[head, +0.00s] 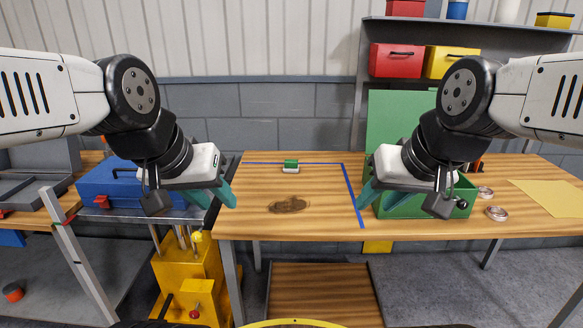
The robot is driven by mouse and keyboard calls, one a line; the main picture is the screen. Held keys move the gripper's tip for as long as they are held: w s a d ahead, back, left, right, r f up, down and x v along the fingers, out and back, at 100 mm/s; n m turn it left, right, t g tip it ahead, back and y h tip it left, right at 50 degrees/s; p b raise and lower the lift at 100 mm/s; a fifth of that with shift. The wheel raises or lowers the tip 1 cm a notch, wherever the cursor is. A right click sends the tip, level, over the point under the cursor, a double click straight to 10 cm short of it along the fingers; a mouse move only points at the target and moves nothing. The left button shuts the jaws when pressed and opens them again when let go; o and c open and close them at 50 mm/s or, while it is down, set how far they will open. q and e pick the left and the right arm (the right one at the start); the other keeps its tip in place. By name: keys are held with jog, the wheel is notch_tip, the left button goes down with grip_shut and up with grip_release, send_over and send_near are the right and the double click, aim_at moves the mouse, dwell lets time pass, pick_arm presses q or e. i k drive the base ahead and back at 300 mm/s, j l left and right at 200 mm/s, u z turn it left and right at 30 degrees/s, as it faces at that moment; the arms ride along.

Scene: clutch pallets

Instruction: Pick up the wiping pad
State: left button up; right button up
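The wiping pad (291,166), a small block with a green top and a pale lower part, lies near the back of the wooden table (320,225), inside a blue tape outline. A dark brown stain (289,204) is in front of it. My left gripper (229,188) is above the table's left edge, left of and nearer than the pad. Its teal fingers look apart and hold nothing visible. My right gripper (364,188) is to the right of the pad, by the right tape line. Its teal fingers also look apart and empty. Neither gripper touches the pad.
A green open box (425,206) stands behind and beside my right gripper. Tape-like rings (497,213) and a yellow sheet (552,197) lie further right. A blue toolbox (115,184) is on the left cart.

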aim_at(290, 165)
jog(key=i+l+z, duration=0.25)
jog(key=i+z, duration=0.7)
jog(key=l, duration=0.05)
